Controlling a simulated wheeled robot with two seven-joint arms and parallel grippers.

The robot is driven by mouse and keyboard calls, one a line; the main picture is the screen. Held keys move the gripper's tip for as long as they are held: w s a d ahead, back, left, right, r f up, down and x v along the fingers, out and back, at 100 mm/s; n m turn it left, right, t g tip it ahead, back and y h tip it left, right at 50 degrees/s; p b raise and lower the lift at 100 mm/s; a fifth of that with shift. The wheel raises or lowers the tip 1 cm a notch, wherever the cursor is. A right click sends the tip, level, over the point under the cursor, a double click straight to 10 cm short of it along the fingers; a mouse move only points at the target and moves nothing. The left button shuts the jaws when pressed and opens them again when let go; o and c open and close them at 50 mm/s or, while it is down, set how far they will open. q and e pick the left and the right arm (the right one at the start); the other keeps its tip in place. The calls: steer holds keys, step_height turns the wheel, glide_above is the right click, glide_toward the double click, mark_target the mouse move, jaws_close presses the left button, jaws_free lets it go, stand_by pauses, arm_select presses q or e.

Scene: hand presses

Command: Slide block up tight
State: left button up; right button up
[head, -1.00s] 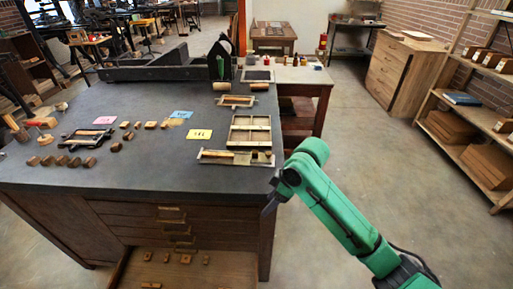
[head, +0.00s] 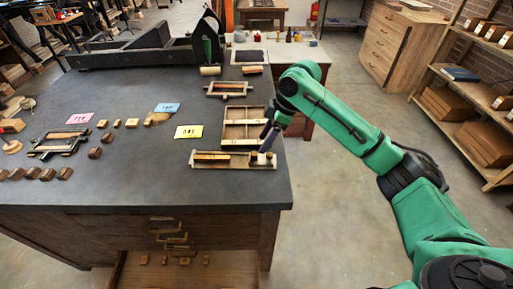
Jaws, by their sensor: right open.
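A long narrow wooden holder (head: 232,167) lies near the right front corner of the dark bench. A flat wooden strip (head: 211,157) lies in its left part. A small light block (head: 258,159) sits at its right end, with a gap between block and strip. My right gripper (head: 268,143) points down, open, just above and behind that right end. I cannot tell whether its dark fingers touch the block. My left gripper is not in view.
A divided wooden tray (head: 243,126) stands right behind the holder, close to my right gripper. Yellow (head: 188,132), blue (head: 167,108) and pink (head: 79,119) cards lie to the left. Several small blocks and a dark frame (head: 58,143) lie further left. The bench front is clear.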

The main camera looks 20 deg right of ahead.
mark_target(254, 153)
steer(key=x, duration=0.3)
steer(key=w+x, duration=0.1)
steer(key=x, duration=0.2)
steer(key=shift+w+d+p, duration=0.1)
steer(key=shift+p, duration=0.2)
steer(key=shift+f, duration=0.25)
steer(key=shift+s, duration=0.25)
steer(key=shift+c, duration=0.6)
steer(key=shift+w, duration=0.1)
jaws_close()
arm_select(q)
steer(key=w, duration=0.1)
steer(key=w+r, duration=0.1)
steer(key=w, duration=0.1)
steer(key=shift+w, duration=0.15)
arm_select(e)
steer(key=shift+r, duration=0.1)
